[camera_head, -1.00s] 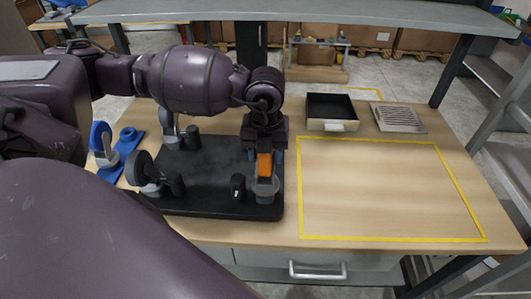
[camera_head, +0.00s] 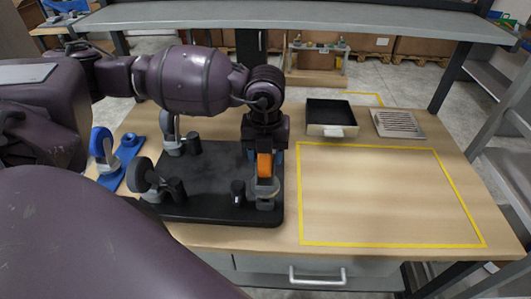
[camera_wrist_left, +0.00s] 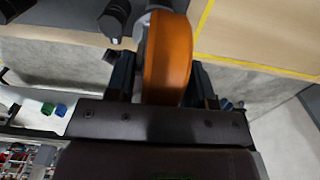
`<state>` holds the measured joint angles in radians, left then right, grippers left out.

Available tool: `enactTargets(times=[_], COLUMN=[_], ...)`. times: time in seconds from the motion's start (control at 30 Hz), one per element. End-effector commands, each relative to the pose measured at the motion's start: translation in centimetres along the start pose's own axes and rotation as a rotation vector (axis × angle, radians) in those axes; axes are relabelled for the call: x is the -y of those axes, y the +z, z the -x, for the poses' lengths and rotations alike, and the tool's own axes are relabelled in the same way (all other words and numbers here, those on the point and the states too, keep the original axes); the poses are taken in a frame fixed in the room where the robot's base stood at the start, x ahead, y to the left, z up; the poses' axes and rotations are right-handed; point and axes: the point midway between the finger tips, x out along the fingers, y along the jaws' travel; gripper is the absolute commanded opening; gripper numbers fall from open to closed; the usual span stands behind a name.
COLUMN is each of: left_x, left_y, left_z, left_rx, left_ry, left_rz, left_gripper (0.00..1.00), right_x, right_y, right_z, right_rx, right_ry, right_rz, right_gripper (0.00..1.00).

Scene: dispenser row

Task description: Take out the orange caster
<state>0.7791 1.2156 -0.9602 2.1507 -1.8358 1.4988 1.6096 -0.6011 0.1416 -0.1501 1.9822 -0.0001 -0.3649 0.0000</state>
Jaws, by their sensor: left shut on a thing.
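The orange caster (camera_head: 265,167) stands at the right front part of the black dispenser base (camera_head: 212,165), its grey mount below the wheel. My left gripper (camera_head: 265,160) comes down from above and is shut on the caster, one finger on each side of its wheel. In the left wrist view the orange wheel (camera_wrist_left: 168,58) fills the space between the fingers. I cannot tell whether the mount touches the base. My right gripper is not in view.
Grey-wheeled casters (camera_head: 143,175) and black posts (camera_head: 238,192) stand on the base. A blue caster (camera_head: 102,145) stands on the left. A yellow-taped area (camera_head: 385,195) is empty. A black tray (camera_head: 331,116) and a slotted plate (camera_head: 398,124) lie behind it.

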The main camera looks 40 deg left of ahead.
Motion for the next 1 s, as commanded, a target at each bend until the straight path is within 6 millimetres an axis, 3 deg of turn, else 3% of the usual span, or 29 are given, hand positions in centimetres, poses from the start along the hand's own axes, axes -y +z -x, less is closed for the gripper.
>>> enactTargets(times=[0.27, 1.0], left_x=[0.0, 0.0], left_y=[0.0, 0.1], left_z=[0.2, 3.6], left_rx=[0.001, 0.003], left_ry=[-0.001, -0.002], left_rz=[0.0, 0.0], left_gripper=[0.14, 0.14], right_x=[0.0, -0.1], right_y=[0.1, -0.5], right_z=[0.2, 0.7], right_rx=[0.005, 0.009], right_ry=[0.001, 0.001], right_rz=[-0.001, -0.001], right_gripper=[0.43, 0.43])
